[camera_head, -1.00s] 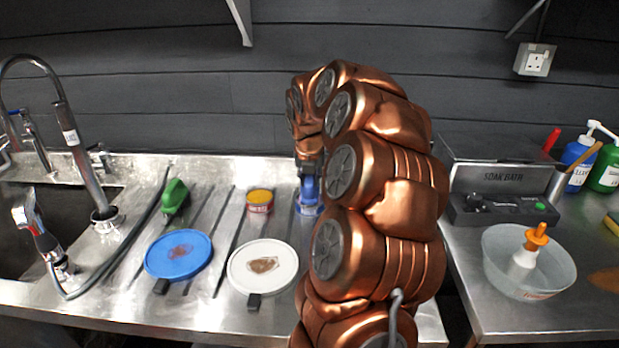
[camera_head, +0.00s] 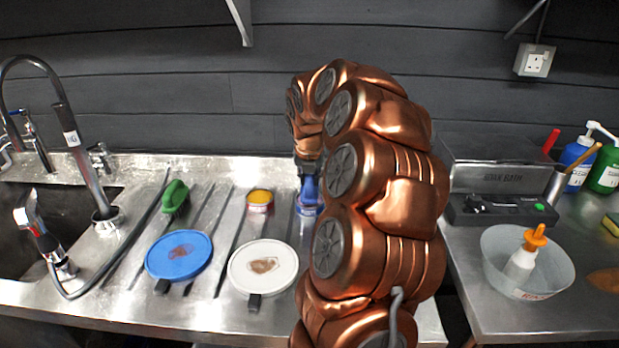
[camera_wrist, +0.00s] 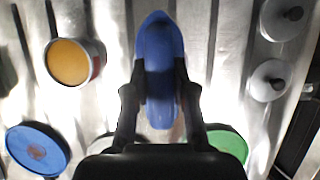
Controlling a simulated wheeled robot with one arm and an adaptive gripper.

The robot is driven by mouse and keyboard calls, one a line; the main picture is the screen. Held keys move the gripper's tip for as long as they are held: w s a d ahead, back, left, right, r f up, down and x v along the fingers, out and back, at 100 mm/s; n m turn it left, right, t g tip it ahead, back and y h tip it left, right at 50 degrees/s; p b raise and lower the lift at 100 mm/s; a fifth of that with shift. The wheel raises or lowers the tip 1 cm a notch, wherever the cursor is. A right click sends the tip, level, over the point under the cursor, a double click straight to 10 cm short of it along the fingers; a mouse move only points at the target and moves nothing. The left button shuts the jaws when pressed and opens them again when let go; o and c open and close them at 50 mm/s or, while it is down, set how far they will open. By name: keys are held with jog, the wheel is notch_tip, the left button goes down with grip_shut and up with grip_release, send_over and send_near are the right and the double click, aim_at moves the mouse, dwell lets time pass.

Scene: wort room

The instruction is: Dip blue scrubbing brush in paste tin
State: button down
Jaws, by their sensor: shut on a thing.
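My gripper (camera_wrist: 160,92) is shut on the blue scrubbing brush (camera_wrist: 160,45), with one dark finger on each side of it. The brush (camera_head: 309,188) shows in the head view just below my wrist, partly hidden by my arm. The paste tin (camera_head: 259,207) is red and yellow, open and filled with orange-yellow paste. It stands upright on the drainer, left of the brush. In the wrist view the tin (camera_wrist: 97,62) is left of the brush and apart from it. The brush's underside is hidden.
A blue round pan (camera_head: 160,262) and a white one (camera_head: 246,277), each with a brown stain, lie in front of the tin. A green brush (camera_head: 174,197) lies left. The wrist view shows a green disc (camera_wrist: 235,147) and two grey lids (camera_wrist: 282,22) (camera_wrist: 270,78) at right.

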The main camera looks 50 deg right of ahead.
jog(key=shift+r+p, duration=2.5)
jog(key=shift+r, duration=0.7)
jog(key=shift+r, duration=0.15)
